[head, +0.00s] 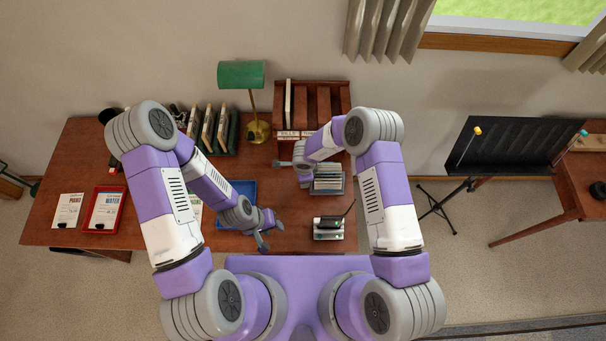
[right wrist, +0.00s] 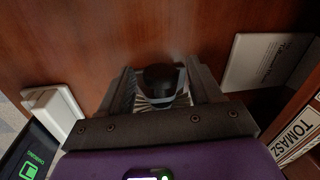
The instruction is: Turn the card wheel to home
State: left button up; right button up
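In the right wrist view a dark round knob-like piece (right wrist: 160,78), with pale striped edges like fanned cards under it, sits between the two fingers of my right gripper (right wrist: 160,92). I take it to be the card wheel. The fingers stand apart on either side of it, and a firm grip does not show. In the head view my right gripper (head: 284,163) is low over the desk in front of the shelf, and I cannot make out the wheel there. My left gripper (head: 264,238) is open and empty near the desk's front edge, beside the blue tray (head: 245,186).
The wooden shelf (head: 341,98) stands behind my right gripper; a name label (right wrist: 297,133) shows close by. A green lamp (head: 241,74) is at back left. Bare desk (head: 75,160) is at left.

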jog(key=c, duration=1)
jog(key=shift+w+r+g+p, duration=0.1)
jog(key=shift+g+p, duration=0.3)
jog(key=shift+p, duration=0.3)
jog(key=shift+w+g, duration=0.1)
jog(key=shift+g, duration=0.4)
jog(key=shift+w+f+g, duration=0.1)
jog(key=shift+f+g, duration=0.1)
jog(key=shift+g, duration=0.1)
pick_arm(q)
notch_tip(320, 180, down, 6)
jog(key=b, duration=0.7)
pick_arm(e)
jog(key=g, duration=0.3)
jog(key=shift+w+f+g, duration=0.2)
jog(key=shift+g, duration=0.1)
pick_arm(q)
jog(key=shift+f+b, duration=1.05)
jog(key=shift+b, duration=0.15)
pick_arm(e)
jog(key=shift+r+g, duration=0.2)
jog(key=shift+g, duration=0.4)
jog(key=o, duration=1.1)
jog(key=shift+c, duration=0.2)
